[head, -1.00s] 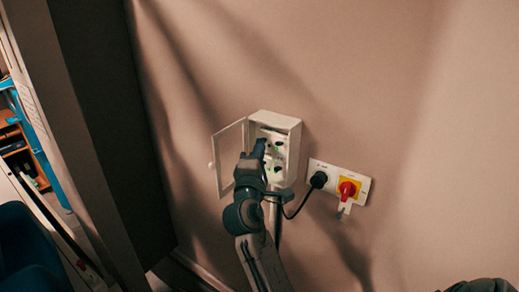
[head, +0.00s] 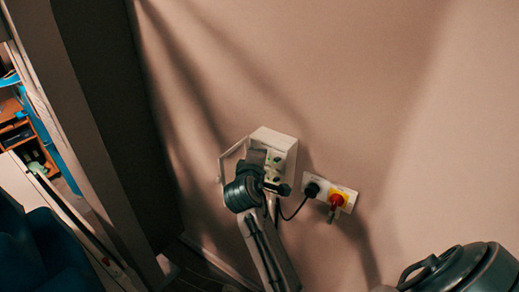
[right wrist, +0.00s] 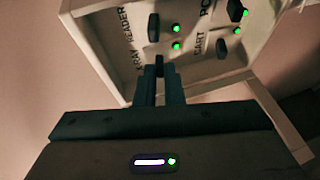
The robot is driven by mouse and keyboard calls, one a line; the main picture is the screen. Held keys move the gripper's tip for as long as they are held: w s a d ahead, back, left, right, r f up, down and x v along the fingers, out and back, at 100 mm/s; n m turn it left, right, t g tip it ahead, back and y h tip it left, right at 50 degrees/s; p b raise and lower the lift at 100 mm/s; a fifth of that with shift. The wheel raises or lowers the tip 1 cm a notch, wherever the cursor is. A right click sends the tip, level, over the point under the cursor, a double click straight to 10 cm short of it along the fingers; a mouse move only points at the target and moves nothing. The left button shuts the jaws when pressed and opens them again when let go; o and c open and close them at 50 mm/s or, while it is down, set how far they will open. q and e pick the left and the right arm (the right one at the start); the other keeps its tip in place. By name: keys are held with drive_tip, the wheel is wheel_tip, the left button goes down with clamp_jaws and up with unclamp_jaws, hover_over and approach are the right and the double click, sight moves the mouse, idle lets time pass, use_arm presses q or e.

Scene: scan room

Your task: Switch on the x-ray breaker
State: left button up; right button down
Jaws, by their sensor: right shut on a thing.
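The white breaker box (head: 275,140) hangs on the wall with its door (head: 232,158) open to the left. The right wrist view shows the box's panel (right wrist: 200,68) from close up, with black switches and lit green lamps. My right gripper (right wrist: 160,78) is at the panel, its fingers closed on a small black switch (right wrist: 159,65) beside the X-RAY label. In the head view my right gripper (head: 268,178) hides part of the panel. I cannot tell surely which lamp belongs to the x-ray switch. My left gripper is not in view.
Other panel switches are the reader switch (right wrist: 153,27), cart switch (right wrist: 222,47) and PC switch (right wrist: 235,10). The wall farther right is bare.

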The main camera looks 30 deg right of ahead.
drive_tip(key=shift+r+p, duration=0.35)
drive_tip(key=shift+g+y, duration=0.3)
drive_tip(key=c, duration=1.6)
unclamp_jaws()
drive_tip(key=shift+d, duration=0.1)
drive_tip(key=shift+o, duration=0.3)
drive_tip(key=shift+w+f, duration=0.1)
drive_tip(key=shift+f, duration=0.1)
